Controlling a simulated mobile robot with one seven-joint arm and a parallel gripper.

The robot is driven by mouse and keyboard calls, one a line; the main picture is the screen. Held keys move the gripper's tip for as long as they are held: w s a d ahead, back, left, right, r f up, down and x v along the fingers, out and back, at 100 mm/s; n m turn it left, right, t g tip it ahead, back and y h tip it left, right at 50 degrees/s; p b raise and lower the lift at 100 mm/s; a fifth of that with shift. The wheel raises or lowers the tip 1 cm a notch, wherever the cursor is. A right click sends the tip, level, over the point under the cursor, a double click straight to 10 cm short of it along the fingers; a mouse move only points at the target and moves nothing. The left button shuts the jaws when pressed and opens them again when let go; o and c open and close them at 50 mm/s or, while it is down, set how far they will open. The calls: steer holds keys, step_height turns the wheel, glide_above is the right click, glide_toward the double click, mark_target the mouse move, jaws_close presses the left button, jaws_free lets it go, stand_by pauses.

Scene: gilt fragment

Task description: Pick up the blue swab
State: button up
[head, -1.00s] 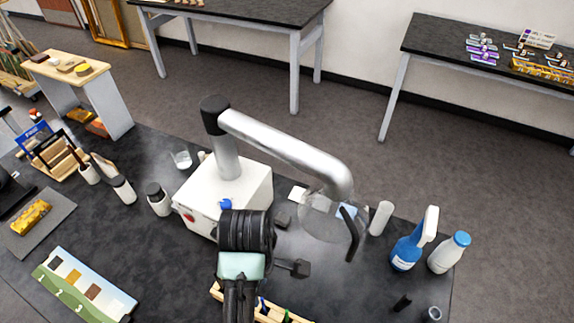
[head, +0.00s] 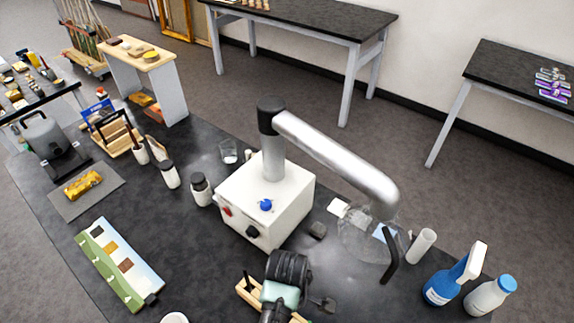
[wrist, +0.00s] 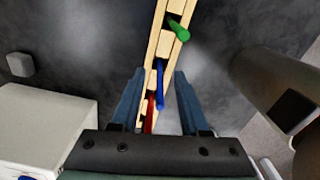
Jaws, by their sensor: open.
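The blue swab (wrist: 161,88) is a thin blue stick standing in a pale wooden rack (wrist: 158,45). In the wrist view it lies between the two blue fingers of my gripper (wrist: 160,74), which are apart and hold nothing. I cannot tell how far below the fingertips it is. A green swab (wrist: 179,31) stands farther up the rack and a red swab (wrist: 149,115) is on the nearer side. In the head view my arm covers most of the rack (head: 246,291), and the blue swab cannot be made out there.
A white box with a metal fume arm (head: 265,205) stands behind the rack; its duct (head: 335,155) reaches right. A blue spray bottle (head: 443,288) and white bottle (head: 487,296) are at right.

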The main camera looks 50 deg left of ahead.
steer(key=shift+f, duration=1.35)
jaws_close()
